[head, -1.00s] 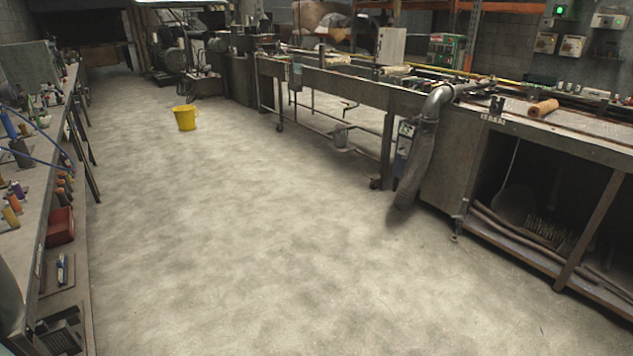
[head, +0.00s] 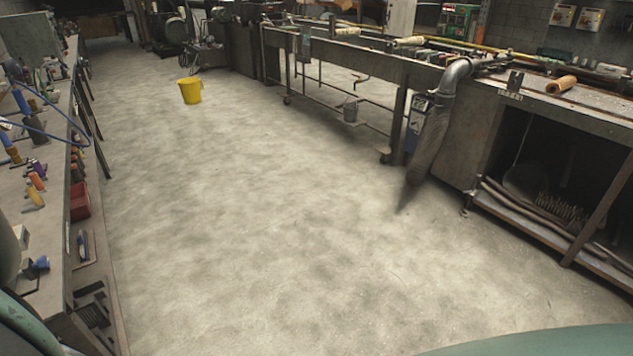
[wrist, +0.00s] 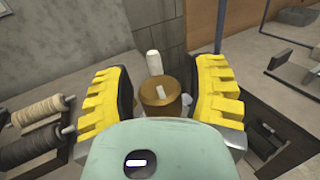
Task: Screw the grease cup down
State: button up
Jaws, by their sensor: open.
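In the wrist view my gripper (wrist: 162,92) is open, with its yellow-padded fingers apart at left and right. A brass-brown round cup or cylinder (wrist: 160,94) shows between the fingers, with a pale spot on its top; it may be the grease cup, but I cannot tell for sure. I cannot tell how far it is beyond the fingertips. Its lower part is hidden behind my pale green gripper body. No grease cup can be made out in the head view, and my gripper does not show there.
The wrist view shows a white cylinder (wrist: 153,62) behind the brown one, and thread-like spools (wrist: 35,146) at left. In the head view a cluttered bench (head: 45,215) runs along the left, a long machine (head: 350,58) along the right. A yellow bucket (head: 190,91) stands on open floor.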

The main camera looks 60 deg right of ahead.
grip_shut()
jog(key=shift+w, duration=0.1)
dwell(0.5)
